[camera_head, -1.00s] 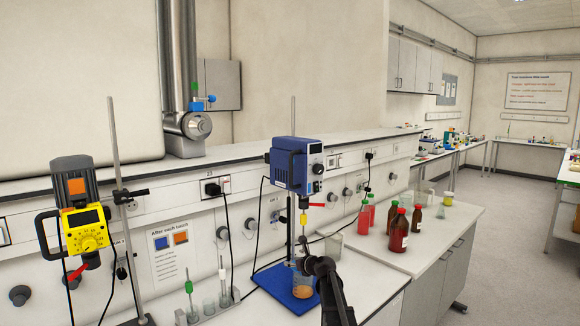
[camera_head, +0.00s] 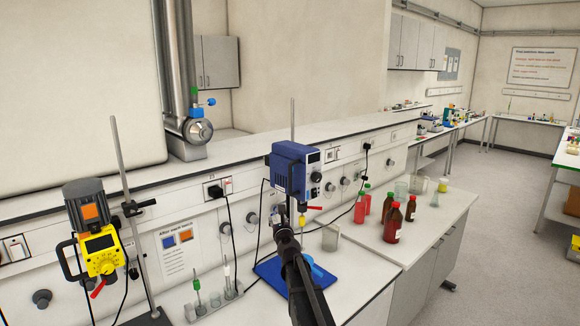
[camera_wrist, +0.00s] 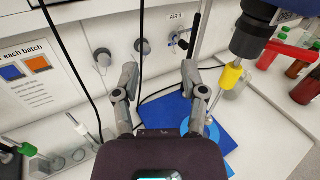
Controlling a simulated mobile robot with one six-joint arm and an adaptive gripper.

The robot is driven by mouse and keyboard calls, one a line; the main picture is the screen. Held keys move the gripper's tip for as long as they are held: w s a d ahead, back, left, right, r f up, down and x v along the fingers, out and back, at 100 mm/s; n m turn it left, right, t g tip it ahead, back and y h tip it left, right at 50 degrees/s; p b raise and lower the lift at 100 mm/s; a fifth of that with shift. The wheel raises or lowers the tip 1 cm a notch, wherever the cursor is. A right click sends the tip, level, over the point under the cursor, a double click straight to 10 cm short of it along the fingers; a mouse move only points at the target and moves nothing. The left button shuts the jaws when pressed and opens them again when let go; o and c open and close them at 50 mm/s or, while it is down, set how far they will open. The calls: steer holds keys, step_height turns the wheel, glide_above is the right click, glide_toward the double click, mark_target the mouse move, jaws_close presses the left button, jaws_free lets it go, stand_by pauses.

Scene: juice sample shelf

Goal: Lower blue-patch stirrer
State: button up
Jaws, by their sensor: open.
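The blue stirrer head (camera_head: 290,172) hangs on an upright metal rod above a blue base plate (camera_head: 330,273). Its black underside (camera_wrist: 252,38), yellow chuck (camera_wrist: 231,76) and thin shaft show at right in the wrist view. A red lever (camera_head: 314,207) sticks out below the head. My gripper (camera_wrist: 160,78) is open and empty, its fingers spread left of the chuck, with no visible contact. In the head view my gripper (camera_head: 282,212) is just under the stirrer head. A light blue round piece (camera_wrist: 212,132) shows on the plate. My arm hides part of the plate.
A yellow stirrer (camera_head: 100,250) with an orange patch stands at left. A small rack (camera_head: 212,303) with tubes stands between the stirrers. Red bottles (camera_head: 393,223) and glassware stand at right. A black cable (camera_wrist: 142,50) hangs behind my fingers.

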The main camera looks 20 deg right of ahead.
steer(key=s+a+r+m+h+p, duration=0.25)
steer(key=s+r+h+p, duration=0.2)
steer(key=r+p, duration=0.4)
steer(key=m+g+h+p, duration=0.3)
steer(key=m+p, duration=0.1)
steer(key=p, duration=0.1)
glide_toward(289, 180)
steer(key=v, duration=0.3)
steer(key=x, duration=1.3)
steer(key=shift+w+d+r, duration=0.1)
steer(key=shift+w+d, duration=0.15)
steer(key=shift+d, duration=0.05)
steer(key=shift+c, duration=0.2)
jaws_close()
